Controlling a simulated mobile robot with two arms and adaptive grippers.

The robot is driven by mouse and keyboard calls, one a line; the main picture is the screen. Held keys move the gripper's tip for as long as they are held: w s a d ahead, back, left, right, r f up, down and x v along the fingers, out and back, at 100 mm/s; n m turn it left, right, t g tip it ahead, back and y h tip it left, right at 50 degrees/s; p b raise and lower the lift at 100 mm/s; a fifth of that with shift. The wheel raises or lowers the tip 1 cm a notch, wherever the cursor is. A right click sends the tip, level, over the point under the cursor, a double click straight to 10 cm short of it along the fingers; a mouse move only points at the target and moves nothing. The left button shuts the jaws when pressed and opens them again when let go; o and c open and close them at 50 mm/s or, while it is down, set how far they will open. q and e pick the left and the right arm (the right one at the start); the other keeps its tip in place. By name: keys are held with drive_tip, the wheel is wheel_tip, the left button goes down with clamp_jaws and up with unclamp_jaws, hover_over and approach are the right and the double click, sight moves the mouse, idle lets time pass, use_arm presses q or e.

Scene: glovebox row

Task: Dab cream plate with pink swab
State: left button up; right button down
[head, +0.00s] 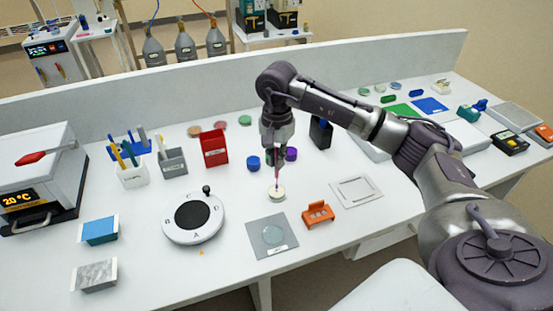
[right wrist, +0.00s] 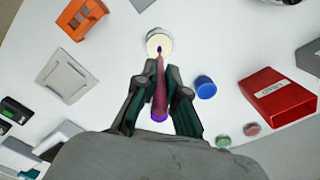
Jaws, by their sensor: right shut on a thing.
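My right gripper (head: 277,150) points down, shut on the pink swab (right wrist: 160,88), which also shows in the head view (head: 277,176). The swab is close to upright, its dark tip downward. The small round cream plate (head: 276,193) lies on the white bench right below the swab. In the right wrist view the tip overlaps the cream plate (right wrist: 159,40) near its middle; I cannot tell whether it touches. The fingers (right wrist: 160,88) stand on both sides of the swab. My left gripper is not in view.
A round dial device (head: 193,219) is left, a white square frame (head: 356,191) right.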

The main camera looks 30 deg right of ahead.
sight(277, 147)
drive_tip(key=shift+r+p, duration=1.1)
drive_tip(key=shift+r, duration=0.9)
